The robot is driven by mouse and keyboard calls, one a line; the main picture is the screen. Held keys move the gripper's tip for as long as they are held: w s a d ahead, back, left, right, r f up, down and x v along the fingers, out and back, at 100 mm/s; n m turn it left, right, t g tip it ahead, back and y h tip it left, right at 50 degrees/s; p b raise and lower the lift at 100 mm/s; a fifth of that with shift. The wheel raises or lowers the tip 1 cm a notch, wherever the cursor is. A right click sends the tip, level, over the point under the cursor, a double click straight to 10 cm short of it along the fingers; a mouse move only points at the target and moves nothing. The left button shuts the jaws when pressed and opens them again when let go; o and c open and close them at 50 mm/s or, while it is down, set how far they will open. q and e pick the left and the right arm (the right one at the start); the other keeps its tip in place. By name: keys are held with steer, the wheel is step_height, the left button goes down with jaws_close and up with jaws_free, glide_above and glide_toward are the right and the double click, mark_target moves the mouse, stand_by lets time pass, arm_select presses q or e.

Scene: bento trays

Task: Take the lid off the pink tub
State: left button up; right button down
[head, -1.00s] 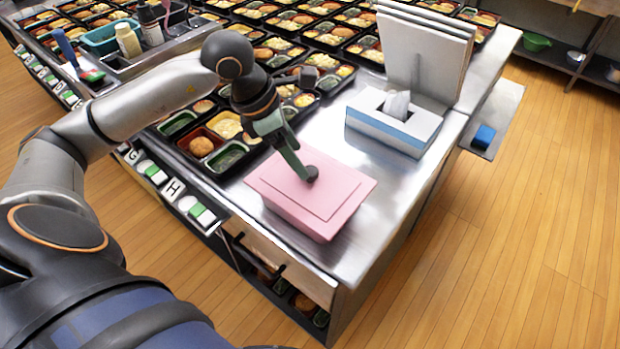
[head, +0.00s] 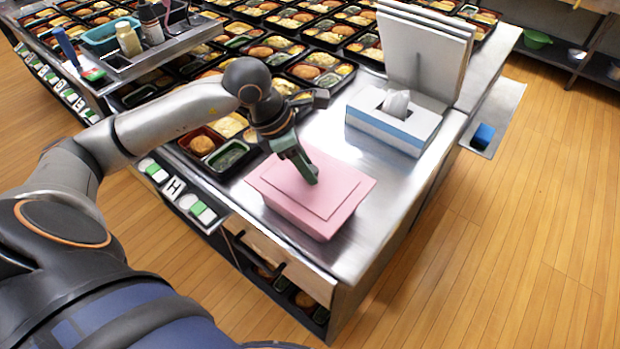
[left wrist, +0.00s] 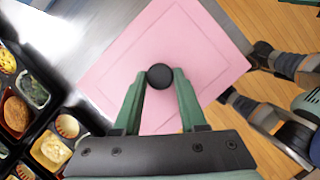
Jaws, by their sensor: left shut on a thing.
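The pink tub (head: 310,224) stands on the steel counter near its front corner. Its pink lid (head: 340,192) sits on top and looks level, with no gap that I can make out. My left gripper (head: 311,178) is over the middle of the lid. In the left wrist view the fingers of my left gripper (left wrist: 160,82) are shut on the round black knob (left wrist: 160,75) of the lid (left wrist: 205,45). In the head view the fingers mostly hide the knob. My right gripper is not in view.
A tissue box (head: 393,122) and upright white boards (head: 425,50) stand behind the tub to the right. Filled bento trays (head: 222,152) cover the counter to the left and back. Bare steel counter (head: 378,180) lies right of the tub.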

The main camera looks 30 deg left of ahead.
arm_select(q)
jaws_close()
steer(key=shift+r, duration=0.1)
